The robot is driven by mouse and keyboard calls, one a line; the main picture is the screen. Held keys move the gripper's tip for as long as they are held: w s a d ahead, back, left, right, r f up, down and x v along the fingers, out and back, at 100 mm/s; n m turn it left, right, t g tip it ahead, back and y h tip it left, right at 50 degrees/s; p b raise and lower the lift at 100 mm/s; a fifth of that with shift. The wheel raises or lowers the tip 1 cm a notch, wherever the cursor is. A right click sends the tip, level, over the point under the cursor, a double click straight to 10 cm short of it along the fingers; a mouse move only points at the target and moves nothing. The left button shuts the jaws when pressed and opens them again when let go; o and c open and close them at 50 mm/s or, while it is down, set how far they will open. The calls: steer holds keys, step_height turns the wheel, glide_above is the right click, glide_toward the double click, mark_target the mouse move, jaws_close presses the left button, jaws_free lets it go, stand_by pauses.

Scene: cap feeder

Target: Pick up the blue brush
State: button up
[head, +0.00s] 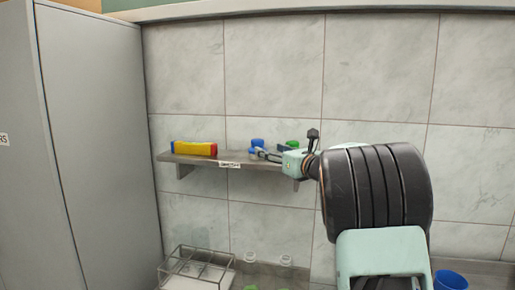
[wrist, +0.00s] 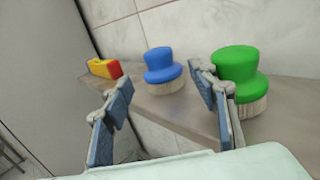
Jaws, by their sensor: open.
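The blue brush (wrist: 163,68) stands upright on the shelf (wrist: 184,107), with a round blue handle and pale bristles pointing down. It also shows in the head view (head: 257,143), partly covered by my gripper. My gripper (wrist: 163,95) is open and empty in the wrist view, its two fingers spread apart. The brush stands beyond the fingertips and appears between them, nearer the right finger. In the head view my gripper (head: 262,153) reaches in from the right at shelf height. I cannot tell the exact gap to the brush.
A green brush (wrist: 240,75) stands right of the blue one, close behind my right finger. A yellow, red and blue block (head: 194,148) lies at the shelf's left end. A wire rack (head: 197,265) and a blue cup (head: 450,280) are below. A grey cabinet (head: 95,140) stands left.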

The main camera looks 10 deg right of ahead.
mark_target(261, 145)
steer(key=shift+x, duration=1.1)
steer(key=p+x, duration=0.3)
steer(key=x, duration=0.1)
steer(key=shift+r, duration=0.35)
steer(key=shift+w+a+f, duration=0.1)
steer(key=shift+w+a, duration=0.15)
steer(key=shift+w, duration=0.3)
steer(key=c, duration=1.3)
